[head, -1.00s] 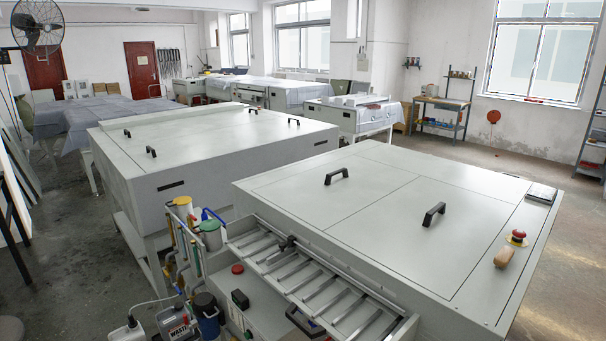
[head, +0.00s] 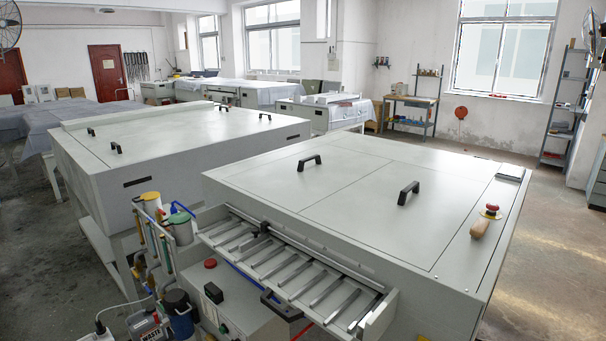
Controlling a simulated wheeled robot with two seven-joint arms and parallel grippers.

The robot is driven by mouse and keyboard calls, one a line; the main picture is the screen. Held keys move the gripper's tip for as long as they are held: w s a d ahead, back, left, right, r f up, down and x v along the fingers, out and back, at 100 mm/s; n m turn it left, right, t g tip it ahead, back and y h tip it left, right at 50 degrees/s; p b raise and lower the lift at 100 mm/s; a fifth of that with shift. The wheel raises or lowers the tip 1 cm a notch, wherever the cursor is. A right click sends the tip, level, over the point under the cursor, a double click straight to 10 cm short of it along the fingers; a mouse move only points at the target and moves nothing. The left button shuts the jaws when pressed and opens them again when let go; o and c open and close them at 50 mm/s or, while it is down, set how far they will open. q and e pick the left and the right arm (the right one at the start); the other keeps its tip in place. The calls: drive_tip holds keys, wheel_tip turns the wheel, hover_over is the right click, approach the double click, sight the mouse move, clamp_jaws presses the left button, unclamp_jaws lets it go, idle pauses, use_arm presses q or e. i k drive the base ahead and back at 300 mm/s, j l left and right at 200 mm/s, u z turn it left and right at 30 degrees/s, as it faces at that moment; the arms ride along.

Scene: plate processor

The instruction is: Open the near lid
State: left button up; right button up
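The near machine has a flat pale grey top with two closed lids lying flush in it. The near lid (head: 380,225) carries a black bar handle (head: 408,193). The other lid (head: 270,177) lies beyond it to the left and has its own black handle (head: 309,162). Thin seams outline both lids, and no gap shows along them. Neither of my grippers is in view.
A slatted feed tray (head: 290,275) sticks out from the machine's front. A red stop button and wooden-handled tool (head: 482,222) lie on the right strip. Bottles and containers (head: 165,235) crowd the left front. The floor on the right (head: 545,265) is clear.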

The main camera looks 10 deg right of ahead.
sight(405, 212)
drive_tip(key=l+u, duration=0.3)
drive_tip(key=u, duration=0.35)
drive_tip(key=l+u, duration=0.1)
drive_tip(key=l, duration=0.3)
drive_tip(key=k+l+u, duration=0.1)
drive_tip(key=l, duration=0.3)
drive_tip(key=k+l+u, duration=0.1)
drive_tip(key=l, duration=0.25)
drive_tip(key=k+l+u, duration=0.1)
drive_tip(key=l, duration=0.3)
drive_tip(key=k+l+u, duration=0.1)
drive_tip(key=l, duration=0.25)
drive_tip(key=k+l+u, duration=0.1)
drive_tip(key=k+l, duration=0.15)
drive_tip(key=l, duration=0.1)
